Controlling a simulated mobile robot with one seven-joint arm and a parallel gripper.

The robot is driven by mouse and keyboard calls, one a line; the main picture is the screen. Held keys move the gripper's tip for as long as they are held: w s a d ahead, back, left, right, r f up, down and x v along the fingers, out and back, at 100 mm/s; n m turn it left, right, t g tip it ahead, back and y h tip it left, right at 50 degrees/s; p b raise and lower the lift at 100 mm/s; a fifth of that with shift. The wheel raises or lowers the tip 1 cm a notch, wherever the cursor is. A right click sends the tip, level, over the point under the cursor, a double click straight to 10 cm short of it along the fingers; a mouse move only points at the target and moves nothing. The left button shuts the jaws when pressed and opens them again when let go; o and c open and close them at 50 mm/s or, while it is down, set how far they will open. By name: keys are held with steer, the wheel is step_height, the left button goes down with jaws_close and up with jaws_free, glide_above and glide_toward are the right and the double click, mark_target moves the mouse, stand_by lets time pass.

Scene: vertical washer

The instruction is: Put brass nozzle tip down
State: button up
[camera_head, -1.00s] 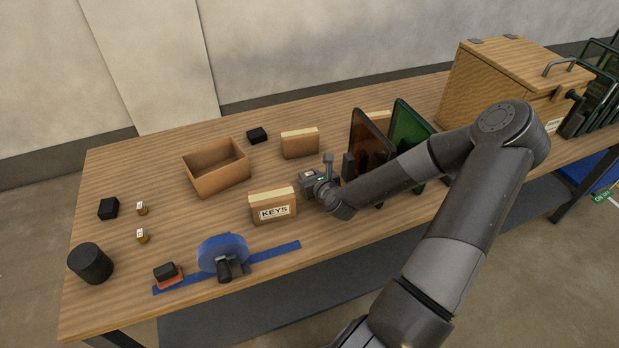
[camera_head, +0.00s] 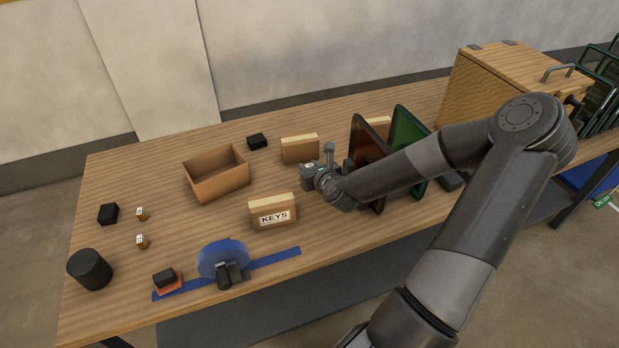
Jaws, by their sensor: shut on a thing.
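My gripper (camera_head: 308,176) is over the middle of the table, behind and to the right of the KEYS block. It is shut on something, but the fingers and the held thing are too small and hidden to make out. I cannot pick out a brass nozzle for certain. Two small brass-coloured pieces with white tops, one farther back (camera_head: 141,213) and one nearer (camera_head: 142,241), stand on the left part of the table, well away from my gripper.
The KEYS block (camera_head: 272,211), an open cardboard box (camera_head: 217,187) and another block (camera_head: 299,149) surround the middle. Amber (camera_head: 368,150) and green (camera_head: 408,140) panels stand right of my gripper. A blue disc (camera_head: 222,258) and black cylinder (camera_head: 90,269) are in front. Bare wood (camera_head: 190,222) lies left.

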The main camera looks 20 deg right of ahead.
step_height(320, 180, up, 4)
steer(key=w+a+r+n+g+y, duration=0.1)
steer(key=a+r+n+g+y, duration=0.1)
steer(key=a+r+n+y, duration=0.45)
steer(key=w+a+r+n+g+y, duration=0.1)
steer(key=a+r+n+g+y, duration=0.2)
steer(key=a, duration=0.6)
steer(key=t, duration=0.1)
glide_above(217, 176)
steer(key=shift+m, duration=0.45)
step_height(217, 176, down, 6)
steer(key=shift+w+f, duration=0.1)
steer(key=shift+f, duration=1.95)
steer(key=shift+f, duration=0.1)
steer(key=o, duration=1)
